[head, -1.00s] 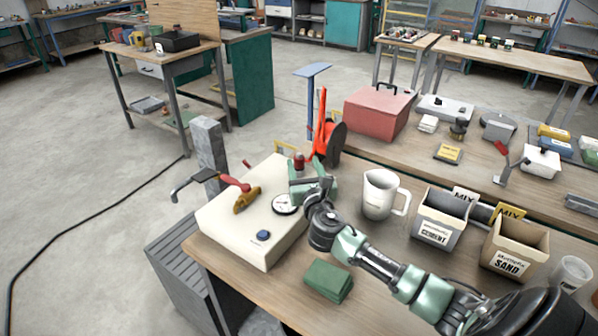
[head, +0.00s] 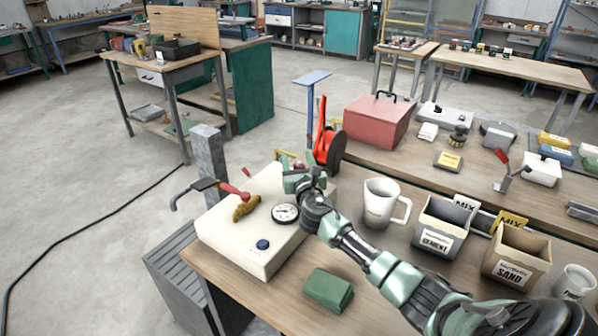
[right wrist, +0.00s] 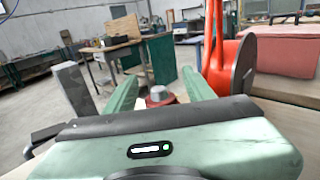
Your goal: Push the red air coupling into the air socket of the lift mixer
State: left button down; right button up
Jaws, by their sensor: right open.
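A cream box (head: 240,238) with a dial gauge (head: 285,213) and a blue button stands on the near workbench; I cannot tell whether it is the lift mixer. At its back right corner my right gripper (head: 300,172) is open. In the right wrist view, a round red-topped piece (right wrist: 158,95) with a grey collar lies between the two green fingers (right wrist: 160,77), not gripped. It may be the red air coupling; in the head view the gripper mostly hides it. A red-ended piece (head: 234,192) and a brass fitting (head: 246,207) are at the box's left. No air socket is clearly visible. My left gripper is not in view.
An orange-red upright piece with a dark disc (head: 328,143) stands just behind the gripper. A measuring jug (head: 380,203), cement bin (head: 440,225) and sand bin (head: 514,252) are to the right. A green pad (head: 328,290) lies in front. A grey post (head: 208,160) stands left.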

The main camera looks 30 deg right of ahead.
grip_shut()
jog(key=shift+r, duration=0.1)
